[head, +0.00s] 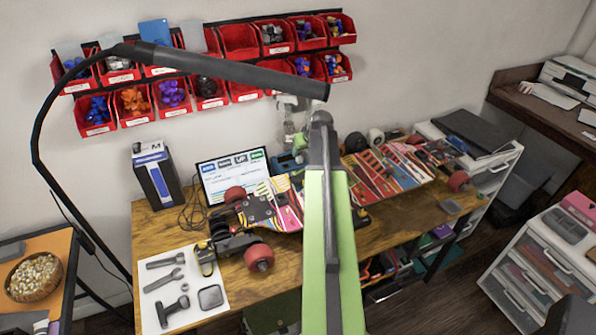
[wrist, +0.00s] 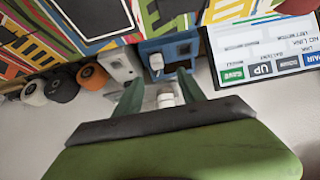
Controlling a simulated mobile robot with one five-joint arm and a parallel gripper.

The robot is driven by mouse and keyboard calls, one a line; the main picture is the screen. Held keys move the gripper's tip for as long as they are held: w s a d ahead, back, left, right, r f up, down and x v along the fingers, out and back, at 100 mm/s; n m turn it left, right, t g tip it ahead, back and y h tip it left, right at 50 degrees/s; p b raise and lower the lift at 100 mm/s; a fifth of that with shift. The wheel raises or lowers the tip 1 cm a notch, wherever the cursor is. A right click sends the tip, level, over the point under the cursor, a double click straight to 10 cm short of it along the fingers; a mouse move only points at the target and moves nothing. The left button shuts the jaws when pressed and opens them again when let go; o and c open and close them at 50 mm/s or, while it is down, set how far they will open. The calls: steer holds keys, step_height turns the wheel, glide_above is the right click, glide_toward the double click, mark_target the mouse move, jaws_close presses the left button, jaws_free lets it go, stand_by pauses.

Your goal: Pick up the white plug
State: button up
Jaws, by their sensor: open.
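A small white plug (wrist: 165,100) shows in the wrist view, low between the two green fingers of my gripper (wrist: 158,80). The fingers are apart, one on each side of it, and I see no contact. The plug's lower part is hidden by the gripper body. In the head view my green arm covers the middle, and I cannot make out the plug or the fingertips clearly. Pale shapes (head: 291,112) show on the wall just left of the arm's far end.
A blue device (wrist: 168,48) and a white box (wrist: 120,66) lie close past the fingertips. The screen (head: 234,177) stands at the wall, left of my arm. Skateboards (head: 388,172) and wheels (head: 375,138) crowd the wooden workbench (head: 150,232). A lamp arm (head: 230,70) crosses above.

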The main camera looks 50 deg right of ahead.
mark_target(300, 158)
steer(key=shift+x, duration=1.05)
steer(key=b+x, duration=0.5)
steer(key=shift+s+d+f, duration=0.15)
steer(key=shift+d+f, duration=0.1)
steer(key=shift+f, duration=0.05)
steer(key=shift+r, duration=0.2)
jaws_close()
